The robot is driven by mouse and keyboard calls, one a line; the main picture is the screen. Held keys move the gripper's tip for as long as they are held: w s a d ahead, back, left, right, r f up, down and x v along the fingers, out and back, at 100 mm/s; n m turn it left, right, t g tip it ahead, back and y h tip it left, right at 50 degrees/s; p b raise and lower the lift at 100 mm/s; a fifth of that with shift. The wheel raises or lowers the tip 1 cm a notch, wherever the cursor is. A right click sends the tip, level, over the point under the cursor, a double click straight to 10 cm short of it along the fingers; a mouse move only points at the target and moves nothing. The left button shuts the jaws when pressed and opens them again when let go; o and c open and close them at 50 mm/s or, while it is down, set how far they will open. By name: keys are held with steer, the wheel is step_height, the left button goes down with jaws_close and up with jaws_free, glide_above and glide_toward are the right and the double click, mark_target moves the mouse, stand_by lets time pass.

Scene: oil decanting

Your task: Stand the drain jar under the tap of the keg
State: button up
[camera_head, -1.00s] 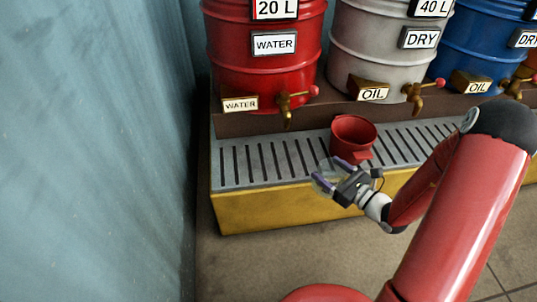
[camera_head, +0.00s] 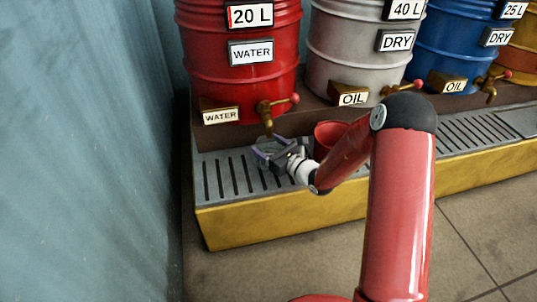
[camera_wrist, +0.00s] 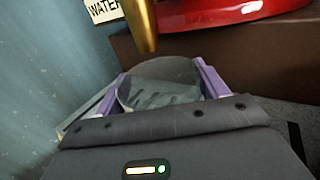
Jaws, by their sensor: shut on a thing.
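The drain jar (camera_wrist: 160,78) is clear glass and sits between my gripper's purple fingers in the wrist view. My gripper (camera_head: 266,152) is shut on it, over the grating in front of the red keg (camera_head: 240,80) marked "20 L" and "WATER". The keg's brass tap (camera_head: 266,112) has a red-ended handle and points down just above the jar. In the wrist view the tap's spout (camera_wrist: 143,28) hangs at the jar's far side. I cannot tell whether the jar's base touches the grating.
A red jug (camera_head: 327,134) stands on the grating to the right, partly behind my arm. A grey keg (camera_head: 350,55), a blue keg (camera_head: 450,50) and an orange keg stand further right. The grated yellow trough (camera_head: 300,215) runs along the front. A blue wall (camera_head: 90,150) bounds the left.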

mark_target(261, 148)
steer(key=shift+f+b, duration=0.35)
steer(key=shift+f, duration=1.3)
steer(key=shift+f, duration=0.2)
steer(key=o, duration=1)
steer(key=shift+r, duration=0.2)
